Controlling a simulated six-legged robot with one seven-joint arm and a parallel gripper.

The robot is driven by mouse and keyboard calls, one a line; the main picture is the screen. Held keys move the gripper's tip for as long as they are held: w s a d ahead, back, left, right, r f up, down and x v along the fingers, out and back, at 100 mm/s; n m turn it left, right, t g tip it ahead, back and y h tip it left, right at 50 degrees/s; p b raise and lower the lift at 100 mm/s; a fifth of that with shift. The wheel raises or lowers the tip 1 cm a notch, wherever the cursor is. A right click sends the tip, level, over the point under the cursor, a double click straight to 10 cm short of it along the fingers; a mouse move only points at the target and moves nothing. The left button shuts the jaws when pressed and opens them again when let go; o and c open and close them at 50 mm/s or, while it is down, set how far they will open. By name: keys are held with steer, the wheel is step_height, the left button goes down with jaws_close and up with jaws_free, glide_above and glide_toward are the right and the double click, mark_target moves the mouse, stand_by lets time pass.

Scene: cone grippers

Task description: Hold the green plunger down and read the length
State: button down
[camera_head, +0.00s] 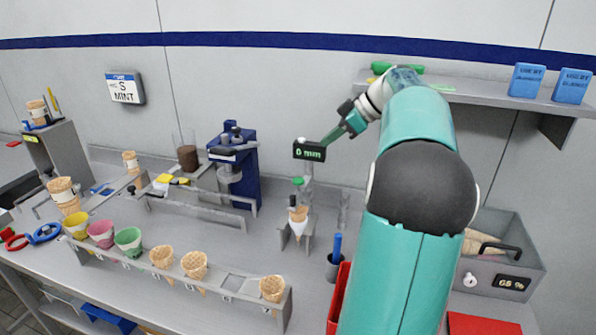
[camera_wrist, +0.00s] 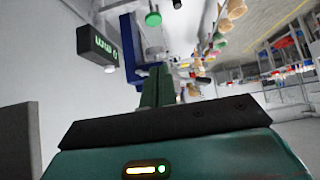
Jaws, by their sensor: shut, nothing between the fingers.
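The green plunger (camera_head: 298,181) sits above a cone (camera_head: 298,214) in a grey stand (camera_head: 309,232). Above it is a black display (camera_head: 310,151) with green characters that appear to read "0 mm". My gripper (camera_head: 327,140) is shut and empty, its green fingers pointing down and left, close to the display's right side in the picture and higher than the plunger. In the wrist view the shut fingers (camera_wrist: 157,84) show, with a round green part (camera_wrist: 153,19), likely the plunger, beyond and apart from them. The display (camera_wrist: 97,45) is turned sideways at the left there.
A blue press (camera_head: 236,165) stands left of the gauge. A rack (camera_head: 230,280) with several cones runs along the counter front. A cup with a blue marker (camera_head: 334,262) and a grey bin (camera_head: 500,260) stand to the right. A shelf (camera_head: 470,90) juts from the wall.

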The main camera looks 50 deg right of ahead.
steer(key=shift+s+d, duration=0.1)
steer(key=shift+d, duration=0.15)
steer(key=shift+f, duration=0.1)
glide_above(294, 179)
steer(key=s+d, duration=0.1)
steer(key=s, duration=0.2)
step_height(294, 179, down, 7)
steer(key=f, duration=0.4)
steer(key=shift+w+d, duration=0.1)
steer(key=shift+d, duration=0.1)
